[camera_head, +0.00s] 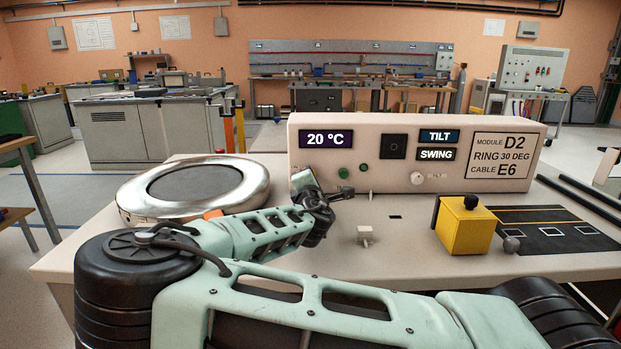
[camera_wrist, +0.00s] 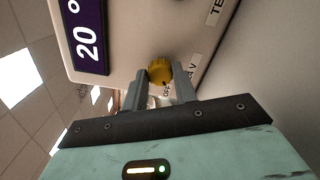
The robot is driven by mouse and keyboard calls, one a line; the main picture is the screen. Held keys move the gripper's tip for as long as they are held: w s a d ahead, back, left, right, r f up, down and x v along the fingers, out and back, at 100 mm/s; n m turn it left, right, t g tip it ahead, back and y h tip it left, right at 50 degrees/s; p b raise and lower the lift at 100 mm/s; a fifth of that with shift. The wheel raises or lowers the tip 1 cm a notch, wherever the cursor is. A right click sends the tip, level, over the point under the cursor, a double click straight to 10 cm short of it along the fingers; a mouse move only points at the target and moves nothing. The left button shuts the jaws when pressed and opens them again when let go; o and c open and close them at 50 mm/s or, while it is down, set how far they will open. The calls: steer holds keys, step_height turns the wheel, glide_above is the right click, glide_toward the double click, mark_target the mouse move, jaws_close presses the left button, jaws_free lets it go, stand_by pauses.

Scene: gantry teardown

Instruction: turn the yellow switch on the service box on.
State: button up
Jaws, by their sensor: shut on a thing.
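The service box (camera_head: 465,135) is a pale unit at the back of the table, with a lit "20 °C" display (camera_head: 325,139). The yellow switch (camera_wrist: 160,69) is a round ribbed knob on its face, seen in the wrist view near that display and a small dark marking I cannot read fully. My gripper (camera_wrist: 160,86) is shut on this yellow switch, one grey finger on each side. In the head view my arm reaches to the left part of the box front and hides the switch. The knob's exact setting is unclear.
A shiny metal ring (camera_head: 141,199) lies on the table at left. A yellow block (camera_head: 466,226) with a black knob stands at right beside a dark marked mat (camera_head: 555,229). A small white piece (camera_head: 365,236) stands mid-table. Two green buttons (camera_head: 364,168) are near my wrist.

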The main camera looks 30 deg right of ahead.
steer(key=m, duration=0.4)
steer(key=shift+f+m, duration=0.1)
steer(key=shift+m, duration=0.2)
steer(key=shift+m+p, duration=0.3)
steer(key=shift+m, duration=1.3)
steer(key=shift+f, duration=0.1)
steer(key=o, duration=1)
steer(key=shift+s, duration=0.1)
steer(key=p+v, duration=0.1)
steer(key=v, duration=0.9)
steer(key=r+p+v, duration=0.1)
steer(key=v, duration=0.4)
steer(key=shift+a+p, duration=0.15)
steer(key=shift+p, duration=0.15)
steer(key=s+a+p, duration=0.1)
steer(key=p, duration=0.2)
steer(key=shift+f, duration=0.1)
steer(key=shift+s+a+f+p, duration=0.1)
steer(key=shift+s+f+p, duration=0.25)
steer(key=shift+p, duration=0.6)
